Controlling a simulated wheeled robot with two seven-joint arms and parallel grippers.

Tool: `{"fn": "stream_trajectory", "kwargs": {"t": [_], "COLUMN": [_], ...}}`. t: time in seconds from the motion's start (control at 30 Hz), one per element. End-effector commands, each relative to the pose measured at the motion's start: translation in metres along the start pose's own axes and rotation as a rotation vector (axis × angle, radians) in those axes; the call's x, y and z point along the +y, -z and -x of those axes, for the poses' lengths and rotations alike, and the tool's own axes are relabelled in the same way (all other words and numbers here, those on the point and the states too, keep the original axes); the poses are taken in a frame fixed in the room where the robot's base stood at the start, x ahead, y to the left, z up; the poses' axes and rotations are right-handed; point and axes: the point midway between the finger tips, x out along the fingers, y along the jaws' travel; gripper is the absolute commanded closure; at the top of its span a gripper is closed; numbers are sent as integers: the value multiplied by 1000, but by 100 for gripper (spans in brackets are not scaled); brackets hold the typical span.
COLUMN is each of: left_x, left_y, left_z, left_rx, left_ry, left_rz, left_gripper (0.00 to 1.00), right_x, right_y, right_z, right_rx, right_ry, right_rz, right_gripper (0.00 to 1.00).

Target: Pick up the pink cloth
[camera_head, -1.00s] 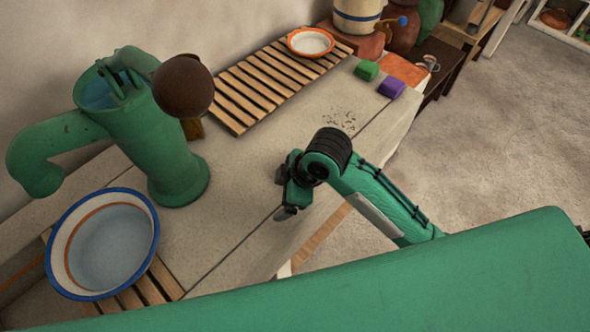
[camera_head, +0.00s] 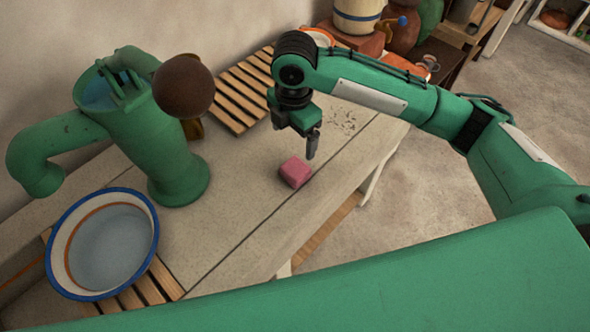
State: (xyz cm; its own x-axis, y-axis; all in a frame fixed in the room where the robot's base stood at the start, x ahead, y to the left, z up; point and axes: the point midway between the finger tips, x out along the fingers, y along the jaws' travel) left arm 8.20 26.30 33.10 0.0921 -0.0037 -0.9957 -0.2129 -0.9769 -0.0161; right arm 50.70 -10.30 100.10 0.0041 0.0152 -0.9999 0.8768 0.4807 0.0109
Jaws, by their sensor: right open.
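The pink cloth (camera_head: 295,172) is a small folded block lying on the pale countertop, near the seam between its slabs. My right gripper (camera_head: 308,150) points down just above and behind the cloth, with one dark finger showing clearly. It is open and does not visibly hold anything. I cannot tell whether a finger touches the cloth. My left gripper is not in view.
A green pump (camera_head: 160,135) with a brown ball stands at the left. A white basin (camera_head: 62,235) with a blue rim sits on slats at the front left. A slatted rack (camera_head: 238,95) lies behind. Jars (camera_head: 405,28) stand at the back right.

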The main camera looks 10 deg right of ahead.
Motion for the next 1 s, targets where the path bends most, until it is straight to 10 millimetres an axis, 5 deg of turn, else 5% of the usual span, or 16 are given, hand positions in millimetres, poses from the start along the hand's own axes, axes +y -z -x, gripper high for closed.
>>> {"fn": "stream_trajectory", "kwargs": {"t": [0.17, 0.5, 1.0], "left_x": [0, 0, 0], "left_y": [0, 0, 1], "left_z": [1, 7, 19], "left_rx": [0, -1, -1], "left_ry": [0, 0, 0], "left_rz": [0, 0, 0], "left_gripper": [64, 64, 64], "right_x": [0, -1, 0], "right_y": [-5, -6, -9], "right_z": [-3, -66, -121], "right_rx": [-11, -11, -11], "right_ry": [15, 15, 15], "right_rz": [12, 12, 11], "right_gripper": [11, 11, 11]}}
